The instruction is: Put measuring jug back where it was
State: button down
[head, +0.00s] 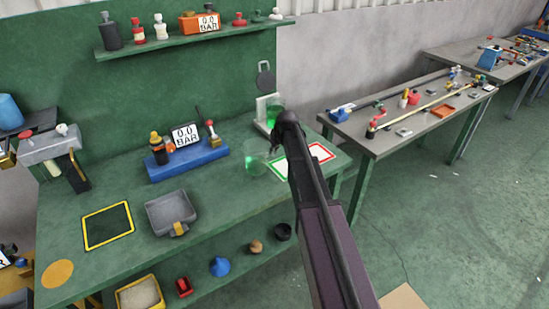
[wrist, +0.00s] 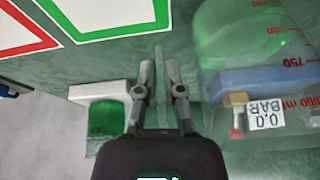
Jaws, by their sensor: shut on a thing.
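The measuring jug is clear with a faint green tint. In the head view the jug (head: 256,158) shows on the left of my arm, over the green bench. In the wrist view the jug (wrist: 262,55) fills the right side, with red volume marks. My gripper (wrist: 160,75) is shut on a thin clear upright part beside the jug's wall, which looks like its handle. In the head view my own arm hides the fingers. I cannot tell whether the jug's base touches the bench.
A white stand (head: 262,112) with a green container (head: 276,112) is close behind my gripper. A white card with red and green borders (head: 300,161) lies at right. A blue gauge base (head: 187,161) and grey tray (head: 172,212) are left. The bench's front middle is clear.

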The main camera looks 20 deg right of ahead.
jog(key=shift+f+b, duration=0.6)
jog(key=shift+f, duration=0.3)
jog(key=shift+f, duration=0.1)
jog(key=c, duration=0.8)
grip_release()
jog(key=shift+o, duration=0.2)
jog(key=p+v, duration=1.1)
jog(key=v, duration=0.1)
